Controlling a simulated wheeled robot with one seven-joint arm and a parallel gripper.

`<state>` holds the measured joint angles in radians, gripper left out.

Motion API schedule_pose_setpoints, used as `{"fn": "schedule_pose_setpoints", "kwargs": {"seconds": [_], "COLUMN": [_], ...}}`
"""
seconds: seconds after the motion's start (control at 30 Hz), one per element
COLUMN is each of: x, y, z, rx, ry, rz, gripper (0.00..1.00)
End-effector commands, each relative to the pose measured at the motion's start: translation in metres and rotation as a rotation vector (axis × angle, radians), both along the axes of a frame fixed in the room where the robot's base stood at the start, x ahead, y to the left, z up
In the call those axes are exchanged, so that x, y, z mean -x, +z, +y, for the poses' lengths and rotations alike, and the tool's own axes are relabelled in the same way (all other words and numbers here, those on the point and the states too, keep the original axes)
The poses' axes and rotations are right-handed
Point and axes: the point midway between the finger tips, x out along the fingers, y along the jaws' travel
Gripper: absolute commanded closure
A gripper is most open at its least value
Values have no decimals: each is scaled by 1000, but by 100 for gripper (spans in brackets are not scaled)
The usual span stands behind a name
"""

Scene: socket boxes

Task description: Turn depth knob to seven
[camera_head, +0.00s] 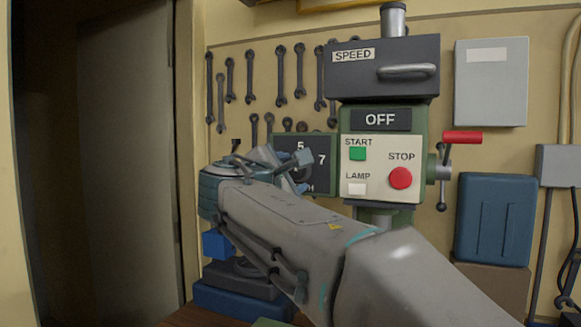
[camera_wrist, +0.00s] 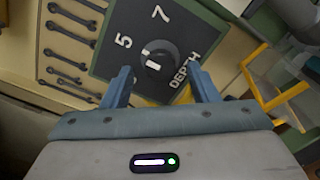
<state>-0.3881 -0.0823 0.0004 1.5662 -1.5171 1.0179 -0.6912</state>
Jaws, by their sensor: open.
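The depth knob (camera_wrist: 157,66) is a round black knob with a white pointer mark, on a dark panel (camera_wrist: 117,58). In the wrist view the panel shows the numbers 5 and 7 and the word DEPTH; the picture is tilted. The pointer mark lies closer to the 5 side than to the DEPTH word, but its exact setting is hard to tell. In the head view the panel (camera_head: 319,183) is partly hidden behind my arm. My gripper (camera_wrist: 161,82) is open, its two blue fingers pointing toward the panel on either side below the knob. I cannot tell whether they touch it.
The drill press control box (camera_head: 379,137) with OFF display, START, STOP and LAMP buttons stands right of the panel. A red handle (camera_head: 462,137) sticks out at its right. Several wrenches (camera_head: 281,75) hang on the wall behind. Blue boxes (camera_head: 240,302) sit below my arm.

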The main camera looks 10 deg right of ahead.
Motion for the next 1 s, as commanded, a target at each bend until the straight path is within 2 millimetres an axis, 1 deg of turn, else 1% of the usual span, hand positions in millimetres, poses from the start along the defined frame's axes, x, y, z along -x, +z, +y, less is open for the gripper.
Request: {"fn": "schedule_pose_setpoints", "kwargs": {"seconds": [0.1,0.2,0.5,0.53,0.57,0.6,0.67,0.7,1.0], "x": [-11,-16,-17,-17,-17,-17,-17,-17,-17], "y": [1,0,0,0,0,0,0,0,-2], "z": [-9,-12,-14,-14,-14,-13,-13,-13,-13], "rx": [-1,0,-1,-1,-1,-1,-1,0,-22], "ry": [-2,-1,-1,-1,-1,-1,-1,-1,-1], "rz": [1,0,0,0,0,0,0,0,-17], "gripper": [46,46,46,52,60,71,88,91,91]}}
